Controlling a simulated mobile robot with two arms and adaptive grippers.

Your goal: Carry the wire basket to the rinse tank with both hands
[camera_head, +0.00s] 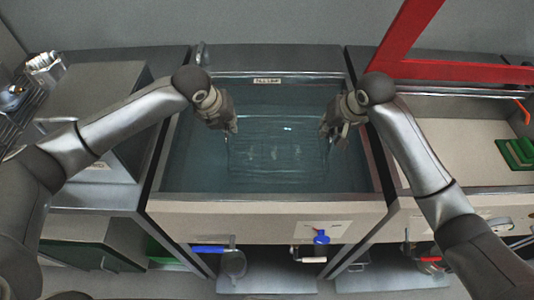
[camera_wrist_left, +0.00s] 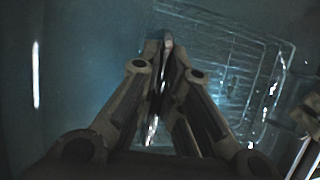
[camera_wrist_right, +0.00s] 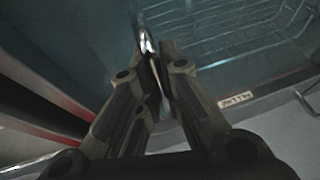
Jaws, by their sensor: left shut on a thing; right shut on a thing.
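The wire basket (camera_head: 277,155) is in the water of the tank (camera_head: 265,200) in the middle of the head view, seen through the surface. My left gripper (camera_head: 233,129) is shut at the basket's left side, and my right gripper (camera_head: 326,131) is shut at its right side. In the left wrist view the fingers (camera_wrist_left: 160,45) close on a thin shiny bar, with the basket's wires (camera_wrist_left: 235,75) beyond. In the right wrist view the fingers (camera_wrist_right: 150,50) close on a similar bar. The basket looks roughly level; whether it rests on the tank floor I cannot tell.
A small label (camera_head: 267,81) sits on the tank's back rim. A red frame (camera_head: 410,40) rises at the back right. A grey box (camera_head: 95,95) stands at left.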

